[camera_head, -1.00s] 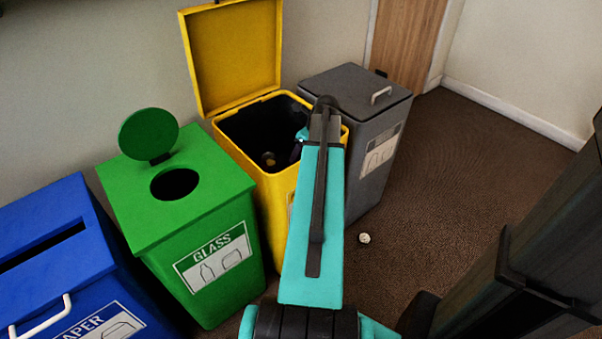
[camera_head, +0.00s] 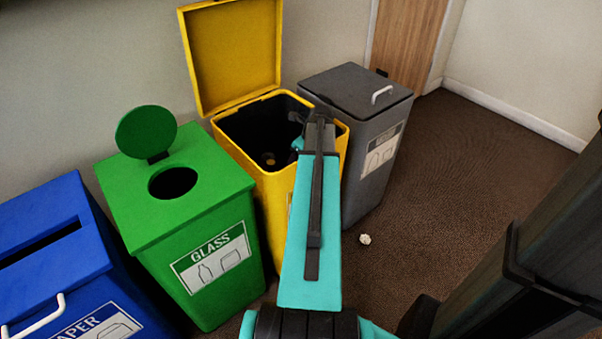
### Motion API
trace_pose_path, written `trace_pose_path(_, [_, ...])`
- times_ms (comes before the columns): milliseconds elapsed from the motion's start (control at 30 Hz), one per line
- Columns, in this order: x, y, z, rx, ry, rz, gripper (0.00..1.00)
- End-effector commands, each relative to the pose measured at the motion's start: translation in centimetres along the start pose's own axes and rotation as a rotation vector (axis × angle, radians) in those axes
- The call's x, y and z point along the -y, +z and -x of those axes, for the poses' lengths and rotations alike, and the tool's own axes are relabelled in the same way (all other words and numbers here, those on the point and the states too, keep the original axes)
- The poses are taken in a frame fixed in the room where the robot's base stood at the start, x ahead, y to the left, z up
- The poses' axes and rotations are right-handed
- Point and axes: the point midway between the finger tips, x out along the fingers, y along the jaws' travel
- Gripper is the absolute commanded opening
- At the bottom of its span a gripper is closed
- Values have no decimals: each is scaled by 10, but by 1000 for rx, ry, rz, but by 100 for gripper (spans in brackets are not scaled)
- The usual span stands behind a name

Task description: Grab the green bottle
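No green bottle can be made out in the view. My turquoise arm reaches forward to the open yellow bin (camera_head: 228,163), and its end is over the bin's right side. My gripper (camera_head: 297,118) is mostly hidden behind the end of the arm; only a small dark part shows at its left. Whether its fingers are open or hold anything cannot be seen. Inside the dark yellow bin a small brownish round thing (camera_head: 269,159) shows, too dim to identify.
Left of the yellow bin stand a green glass bin (camera_head: 222,185) with its round lid raised and a blue paper bin (camera_head: 50,225). A grey bin (camera_head: 355,90) with a shut lid stands right. A small pale crumpled thing (camera_head: 365,239) lies on the open brown floor.

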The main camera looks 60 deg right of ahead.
Motion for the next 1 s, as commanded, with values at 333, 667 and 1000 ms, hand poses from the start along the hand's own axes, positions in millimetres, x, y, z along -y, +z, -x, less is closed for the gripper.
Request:
trace_pose_path(333, [0,0,0,0,0,0,45])
trace_pose_path(667, [0,0,0,-1,0,0,0])
trace_pose_path(1000, [0,0,2,0,0,0,0])
